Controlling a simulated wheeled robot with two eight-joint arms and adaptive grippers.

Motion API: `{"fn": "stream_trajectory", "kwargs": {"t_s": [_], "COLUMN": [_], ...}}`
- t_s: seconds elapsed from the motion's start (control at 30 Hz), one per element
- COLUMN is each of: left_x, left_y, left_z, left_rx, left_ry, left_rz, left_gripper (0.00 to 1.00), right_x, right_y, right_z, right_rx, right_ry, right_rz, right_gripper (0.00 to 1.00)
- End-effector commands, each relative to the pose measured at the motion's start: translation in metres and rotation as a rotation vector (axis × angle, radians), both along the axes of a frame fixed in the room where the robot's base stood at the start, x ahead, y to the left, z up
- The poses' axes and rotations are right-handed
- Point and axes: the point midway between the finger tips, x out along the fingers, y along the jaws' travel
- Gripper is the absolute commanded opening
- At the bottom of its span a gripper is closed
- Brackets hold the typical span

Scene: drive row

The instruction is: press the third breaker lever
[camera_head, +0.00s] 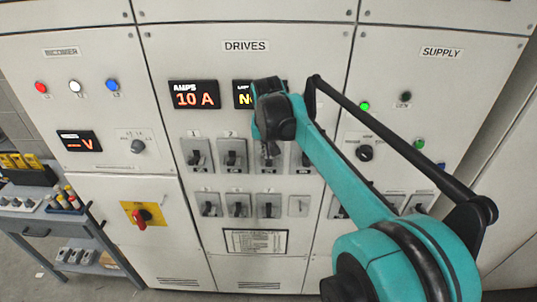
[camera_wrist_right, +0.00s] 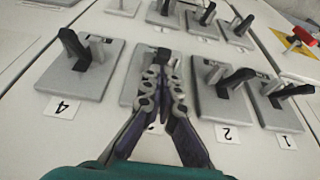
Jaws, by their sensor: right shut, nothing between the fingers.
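The breakers sit in two rows on the DRIVES panel. In the upper row, breaker 1 (camera_head: 197,155) and breaker 2 (camera_head: 232,155) show clearly in the head view. Breaker 4 (camera_wrist_right: 80,70) is on one side, breaker 2 (camera_wrist_right: 222,90) on the other. My left gripper is out of view.
A lower row of breakers (camera_head: 238,205) lies beneath. An amps display (camera_head: 194,95) reads 10 A; another display is partly covered by my arm. A red rotary handle on a yellow plate (camera_head: 128,210) is at lower left, near a grey cart (camera_head: 75,232).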

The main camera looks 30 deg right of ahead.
Motion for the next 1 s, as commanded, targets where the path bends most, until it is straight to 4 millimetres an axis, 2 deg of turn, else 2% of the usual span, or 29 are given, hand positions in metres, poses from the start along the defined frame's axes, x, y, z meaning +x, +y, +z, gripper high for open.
{"fn": "stream_trajectory", "kwargs": {"t_s": [0.17,1.0], "left_x": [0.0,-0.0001], "left_y": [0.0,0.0], "left_z": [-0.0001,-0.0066], "left_rx": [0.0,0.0], "left_ry": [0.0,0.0], "left_rz": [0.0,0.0], "left_gripper": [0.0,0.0], "right_x": [-0.0026,-0.0079], "right_y": [0.0018,0.0053], "right_z": [-0.0065,-0.0126], "right_rx": [0.0,-0.043], "right_ry": [0.0,-0.07], "right_rz": [0.0,0.001], "right_gripper": [0.0,0.0]}}
